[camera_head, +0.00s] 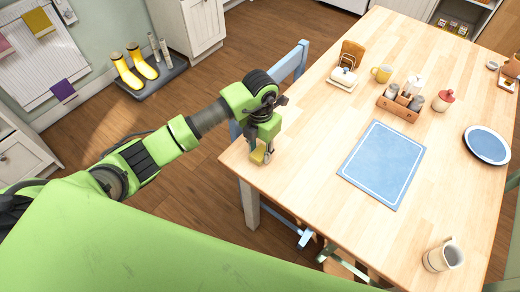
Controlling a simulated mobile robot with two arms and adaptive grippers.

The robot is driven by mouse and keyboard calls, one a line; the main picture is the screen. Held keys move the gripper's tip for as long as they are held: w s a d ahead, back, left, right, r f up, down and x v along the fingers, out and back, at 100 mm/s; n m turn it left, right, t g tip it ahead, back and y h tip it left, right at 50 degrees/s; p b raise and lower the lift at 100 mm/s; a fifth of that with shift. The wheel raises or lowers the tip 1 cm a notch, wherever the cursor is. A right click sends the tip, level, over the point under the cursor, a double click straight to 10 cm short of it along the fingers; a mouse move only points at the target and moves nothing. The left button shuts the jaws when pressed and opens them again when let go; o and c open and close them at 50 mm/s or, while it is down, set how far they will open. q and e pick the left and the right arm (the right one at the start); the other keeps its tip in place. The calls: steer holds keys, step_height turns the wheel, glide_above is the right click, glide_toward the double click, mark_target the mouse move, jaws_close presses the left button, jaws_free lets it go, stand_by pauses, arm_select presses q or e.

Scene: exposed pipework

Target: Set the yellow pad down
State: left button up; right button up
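My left gripper (263,155) is over the near left part of the wooden table (310,150), pointing down. It is shut on a small yellow pad (258,156), which shows between its fingers and is partly hidden by them. The pad is at or just above the tabletop; I cannot tell whether it touches. My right gripper is not in view.
A blue placemat (382,163) lies right of the gripper, with bare wood between. A blue plate (487,145) and a cream pitcher (443,256) stand right. A blue chair (290,65) adjoins the table.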

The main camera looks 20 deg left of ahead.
mark_target(260, 153)
arm_select(q)
steer(key=shift+o, duration=1.3)
steer(key=shift+r, duration=0.15)
step_height(260, 153, up, 12)
steer(key=b, duration=0.1)
steer(key=shift+b, duration=0.35)
